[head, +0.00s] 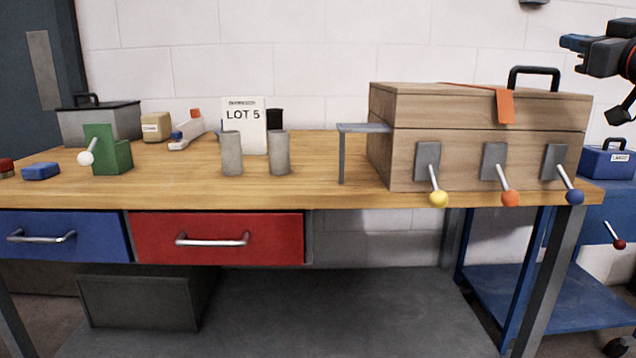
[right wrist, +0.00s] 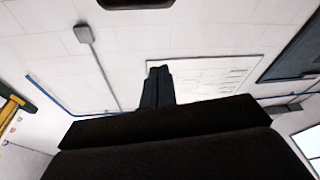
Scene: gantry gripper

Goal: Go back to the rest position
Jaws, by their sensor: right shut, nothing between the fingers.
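My right gripper (head: 582,43) is at the upper right of the head view, raised clear of the bench and the wooden box. My left gripper is not in the head view.
The wooden bench (head: 310,187) carries a wooden box (head: 400,160) with yellow, orange and blue levers, two grey cylinders, a LOT 5 sign (head: 243,122) and a green block (head: 112,156). A blue trolley (head: 590,300) stands at right. The bench's front middle is clear.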

